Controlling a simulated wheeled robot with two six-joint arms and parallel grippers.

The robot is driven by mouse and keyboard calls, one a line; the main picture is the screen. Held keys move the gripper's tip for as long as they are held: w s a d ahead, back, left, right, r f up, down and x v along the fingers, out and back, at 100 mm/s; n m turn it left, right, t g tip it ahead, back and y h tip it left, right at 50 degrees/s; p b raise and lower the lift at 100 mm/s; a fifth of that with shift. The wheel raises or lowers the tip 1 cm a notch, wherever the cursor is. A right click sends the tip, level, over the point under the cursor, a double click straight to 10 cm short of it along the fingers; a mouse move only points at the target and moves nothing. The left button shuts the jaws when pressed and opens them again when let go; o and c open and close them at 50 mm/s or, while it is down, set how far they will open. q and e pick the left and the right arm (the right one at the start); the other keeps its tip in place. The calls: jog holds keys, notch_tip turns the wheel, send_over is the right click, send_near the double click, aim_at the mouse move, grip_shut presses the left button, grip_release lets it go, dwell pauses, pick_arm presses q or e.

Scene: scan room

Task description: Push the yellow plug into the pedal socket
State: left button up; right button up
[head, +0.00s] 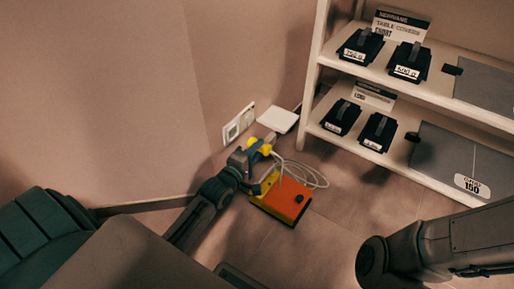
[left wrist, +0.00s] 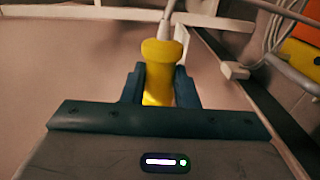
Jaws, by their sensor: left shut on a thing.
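My left gripper (head: 262,149) is shut on the yellow plug (head: 253,142), low beside the wall and above the floor. In the left wrist view the yellow plug (left wrist: 161,75) sits between the two dark fingers of my left gripper (left wrist: 160,88), with a pale cable leaving its far end. An orange and yellow pedal unit (head: 287,197) with a dark knob lies on the floor just below the gripper. A white wall plate (head: 238,124) with socket-like openings is up and left of the plug. I cannot make out the pedal socket or any contact with it. My right gripper is out of view.
A white flat box (head: 278,119) is beside the wall plate. A loose pale cable (head: 310,174) coils near the pedal unit. A white shelf (head: 400,164) with black devices and grey cases stands at the right.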

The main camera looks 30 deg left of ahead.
aim_at(250, 144)
pick_arm(q)
jog(key=shift+r, duration=0.35)
jog(key=shift+a, duration=0.15)
jog(key=shift+a+p, duration=0.8)
jog(key=shift+a, duration=0.5)
jog(key=a+p, duration=0.1)
jog(key=a, duration=0.2)
jog(key=shift+w, duration=0.15)
jog(key=shift+f+b, duration=0.1)
jog(key=shift+b, duration=0.2)
dwell(1.1)
jog(key=shift+a, duration=0.55)
